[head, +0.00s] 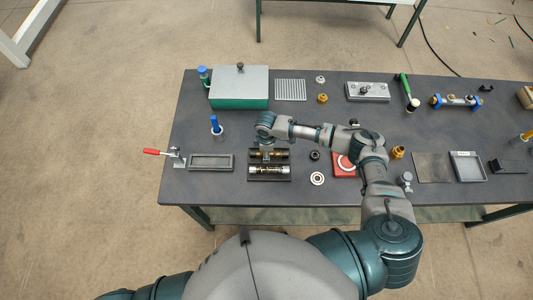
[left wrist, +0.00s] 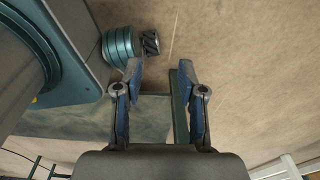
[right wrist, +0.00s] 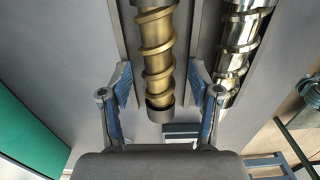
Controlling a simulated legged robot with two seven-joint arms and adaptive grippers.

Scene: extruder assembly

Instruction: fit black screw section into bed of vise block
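The vise block (head: 231,168) is at the left of the table, a low rectangular block with a sunken bed and a red-handled clamp (head: 152,151). A dark rack (head: 284,178) to its right holds a brass-coloured screw section (head: 279,153) and a silver one (head: 268,170); they also show in the right wrist view as brass (right wrist: 157,50) and silver (right wrist: 236,45). I cannot make out a clearly black screw section. My right gripper (right wrist: 159,84) is open, its fingers either side of the brass screw's end. My left gripper (left wrist: 160,75) is open and empty, away from the table parts.
A green box with a grey lid (head: 239,85) stands behind the rack. A blue-topped tool (head: 215,125) stands behind the vise. A ring (head: 317,178) and a red plate (head: 341,170) lie to the right. The table's front edge is close.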

